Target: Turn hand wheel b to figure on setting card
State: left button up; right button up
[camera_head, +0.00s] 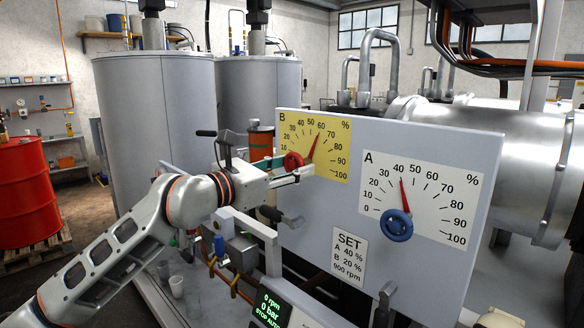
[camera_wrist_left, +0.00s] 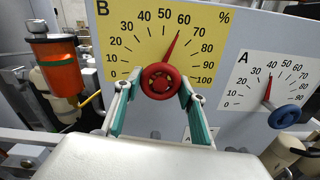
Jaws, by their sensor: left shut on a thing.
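Hand wheel B (camera_head: 292,161) is red and sits on the yellow B dial (camera_head: 338,172). Its red pointer stands at or just under 60 %. My left gripper (camera_head: 298,168) is shut on this wheel; in the left wrist view its fingers lie on both sides of the red wheel (camera_wrist_left: 161,81). The setting card (camera_head: 350,257) on the grey panel reads SET, A 40 %, B 20 %, 900 rpm. The gripper hides part of the wheel and of the dial's low end in the head view. My right gripper is not in view.
The blue hand wheel A (camera_head: 397,226) is right of wheel B, its pointer at about 40 on the white A dial (camera_head: 452,187). An orange container (camera_wrist_left: 60,66) stands left of the panel. A display (camera_head: 272,308) below reads 0 rpm, 0 bar. Pipes and valves lie under my left arm.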

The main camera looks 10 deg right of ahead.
pick_arm(q)
jog(key=shift+n, duration=1.1)
jog(key=shift+r+n+p, duration=0.1)
jog(key=shift+n+p, duration=0.3)
jog(key=shift+n, duration=0.4)
jog(key=n+p, duration=0.2)
jog(key=n, duration=0.1)
jog(key=shift+r+n, duration=0.1)
jog(key=shift+n, duration=0.3)
jog(key=shift+n+p, duration=0.4)
jog(key=shift+p, duration=0.1)
jog(key=shift+n+p, duration=0.4)
jog(key=shift+n, duration=0.6)
jog(key=shift+s+n, duration=0.1)
jog(key=shift+n, duration=2.6)
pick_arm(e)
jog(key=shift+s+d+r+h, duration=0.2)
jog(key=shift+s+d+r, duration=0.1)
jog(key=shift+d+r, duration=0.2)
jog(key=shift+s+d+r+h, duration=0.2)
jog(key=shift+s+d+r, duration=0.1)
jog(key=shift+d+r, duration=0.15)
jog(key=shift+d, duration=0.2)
